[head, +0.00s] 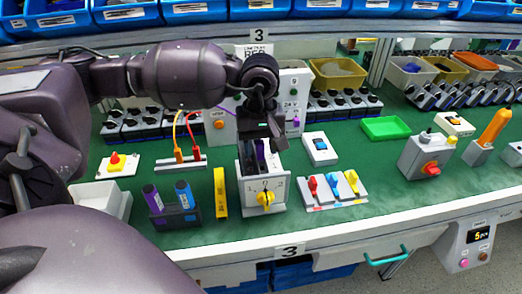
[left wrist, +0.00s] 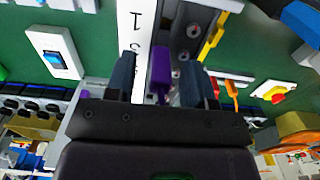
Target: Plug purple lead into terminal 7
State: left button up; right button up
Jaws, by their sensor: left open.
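The white rotary switch box (head: 282,190) with a yellow knob (head: 265,198) and dial marks stands near the table's front edge. A purple lead's plug (left wrist: 160,68) shows between the fingers of my left gripper (left wrist: 156,82) in the left wrist view, with gaps at its sides. A bit of purple also shows under the gripper in the head view (head: 261,150). My left gripper (head: 262,142) is open, pointing down just above the back of the box. The terminals are mostly hidden by the gripper; I cannot read number 7. My right gripper is out of view.
Yellow block (head: 221,192) and black holder with purple and blue cylinders (head: 175,216) stand left of the box. Red, blue and yellow levers (head: 333,188) are at right. Behind is a 24 V panel (head: 293,100).

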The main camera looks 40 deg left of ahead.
pick_arm(q)
jog(key=shift+r, duration=0.1)
grip_shut()
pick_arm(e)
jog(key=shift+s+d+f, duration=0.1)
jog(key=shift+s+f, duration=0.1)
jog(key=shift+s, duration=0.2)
pick_arm(q)
jog(key=shift+r, duration=0.55)
notch_tip(320, 180, up, 18)
jog(key=f+p, duration=0.1)
jog(key=p, duration=0.1)
jog(key=n+p, duration=0.1)
jog(key=p, duration=0.4)
send_over(260, 142)
jog(key=w+a, duration=0.1)
jog(key=a, duration=0.3)
notch_tip(260, 142, down, 7)
jog(key=shift+m, duration=0.4)
jog(key=shift+w+a+f, duration=0.15)
jog(key=shift+w+f, duration=0.5)
jog(key=shift+w, duration=0.15)
jog(key=shift+w+a+f, duration=0.15)
jog(key=shift+w+f, duration=0.5)
jog(key=shift+w, duration=0.1)
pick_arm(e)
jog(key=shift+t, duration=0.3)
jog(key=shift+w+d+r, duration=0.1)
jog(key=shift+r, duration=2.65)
